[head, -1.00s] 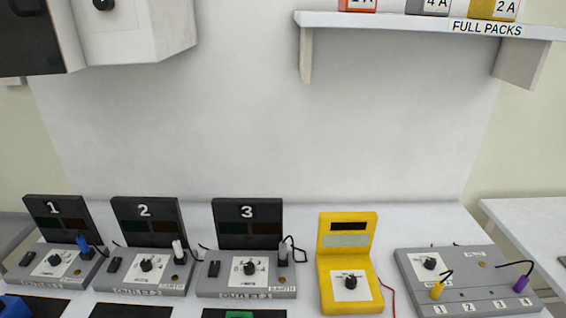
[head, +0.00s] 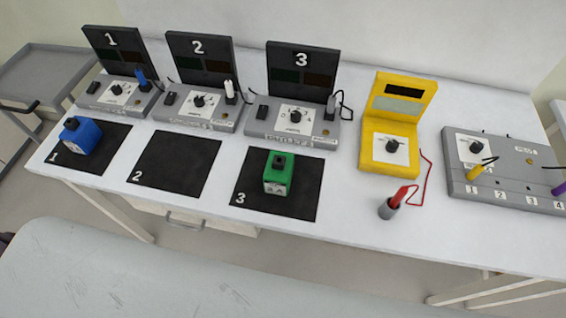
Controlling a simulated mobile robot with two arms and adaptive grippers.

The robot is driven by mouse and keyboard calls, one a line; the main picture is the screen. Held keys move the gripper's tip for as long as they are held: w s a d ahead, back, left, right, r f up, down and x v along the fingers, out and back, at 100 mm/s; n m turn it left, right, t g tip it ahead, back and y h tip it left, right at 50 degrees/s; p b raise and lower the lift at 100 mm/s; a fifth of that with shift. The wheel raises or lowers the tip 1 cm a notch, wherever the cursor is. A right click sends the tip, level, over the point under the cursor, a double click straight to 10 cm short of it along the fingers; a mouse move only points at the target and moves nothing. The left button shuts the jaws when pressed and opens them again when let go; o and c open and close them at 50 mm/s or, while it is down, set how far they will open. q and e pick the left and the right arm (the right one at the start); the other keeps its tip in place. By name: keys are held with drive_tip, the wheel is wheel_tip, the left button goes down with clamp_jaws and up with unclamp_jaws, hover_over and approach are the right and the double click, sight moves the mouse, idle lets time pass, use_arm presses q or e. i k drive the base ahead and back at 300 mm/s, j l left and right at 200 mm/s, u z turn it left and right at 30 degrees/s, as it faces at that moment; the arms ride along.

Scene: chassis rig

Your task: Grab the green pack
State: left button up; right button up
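The green pack (head: 278,174) is a small box with a black knob on top. It stands upright on the black mat numbered 3 (head: 306,196), near the front edge of the white table. Neither of my grippers shows in the head view, so their state is hidden.
A blue pack (head: 81,135) stands on mat 1; mat 2 (head: 176,163) is empty. Numbered stations line up behind the mats, station 3 (head: 291,121) behind the green pack. A yellow meter (head: 389,150), a red probe in a grey holder (head: 388,210) and a grey panel (head: 510,196) stand right.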

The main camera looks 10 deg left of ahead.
sight(278, 171)
drive_tip(key=j+z, duration=0.15)
drive_tip(key=j, duration=0.3)
drive_tip(key=k+j+z, duration=0.1)
drive_tip(key=j, duration=0.35)
drive_tip(key=k+j+z, duration=0.15)
drive_tip(key=j, duration=0.3)
drive_tip(key=j+z, duration=0.15)
drive_tip(key=j, duration=0.3)
drive_tip(key=k+j+z, duration=0.1)
drive_tip(key=j, duration=0.35)
drive_tip(key=k, duration=0.05)
